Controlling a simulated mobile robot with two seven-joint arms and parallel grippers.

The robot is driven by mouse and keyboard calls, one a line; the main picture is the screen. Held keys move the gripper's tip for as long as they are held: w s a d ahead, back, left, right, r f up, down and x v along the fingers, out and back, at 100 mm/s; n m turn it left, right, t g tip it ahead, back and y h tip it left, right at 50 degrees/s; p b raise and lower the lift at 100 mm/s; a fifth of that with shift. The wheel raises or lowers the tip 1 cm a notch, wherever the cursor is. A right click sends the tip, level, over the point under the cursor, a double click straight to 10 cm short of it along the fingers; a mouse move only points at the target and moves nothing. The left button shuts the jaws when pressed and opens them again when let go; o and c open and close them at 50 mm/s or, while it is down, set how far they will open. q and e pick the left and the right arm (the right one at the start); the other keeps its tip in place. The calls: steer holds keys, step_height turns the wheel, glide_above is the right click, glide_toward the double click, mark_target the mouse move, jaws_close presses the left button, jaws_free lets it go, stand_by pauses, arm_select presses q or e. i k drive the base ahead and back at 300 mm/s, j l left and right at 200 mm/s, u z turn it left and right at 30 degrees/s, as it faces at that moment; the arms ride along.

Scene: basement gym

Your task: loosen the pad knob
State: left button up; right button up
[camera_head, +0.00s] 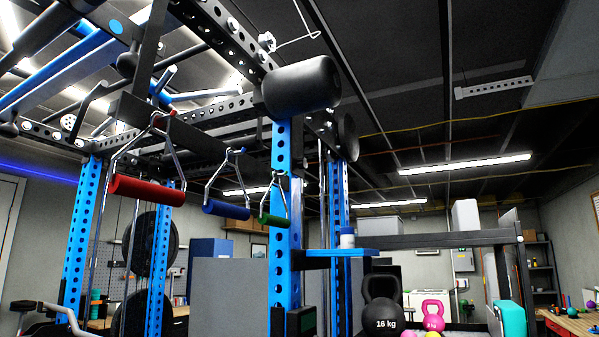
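A thick black cylindrical pad (302,87) is mounted high on the blue and black rack, at the top of the front blue upright (285,215). A small pale knob-like piece (267,41) sits on the perforated black beam above and left of the pad, with a thin bent white rod beside it. I cannot tell whether this piece is the pad's knob. A dark round disc (347,136) shows behind the pad on the right. Neither of my grippers is in view.
Red (147,189), blue (226,209) and green (272,219) handles hang from the rack. A small blue shelf (343,252) with a white-lidded jar (347,238) juts from the upright. Kettlebells, including a black one (382,312), stand at lower right.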

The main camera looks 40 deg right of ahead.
mark_target(302, 163)
steer(key=l+u, duration=0.2)
steer(key=l, duration=0.9)
steer(key=i+l, duration=0.1)
steer(key=l, duration=2.05)
steer(key=i+u, duration=0.05)
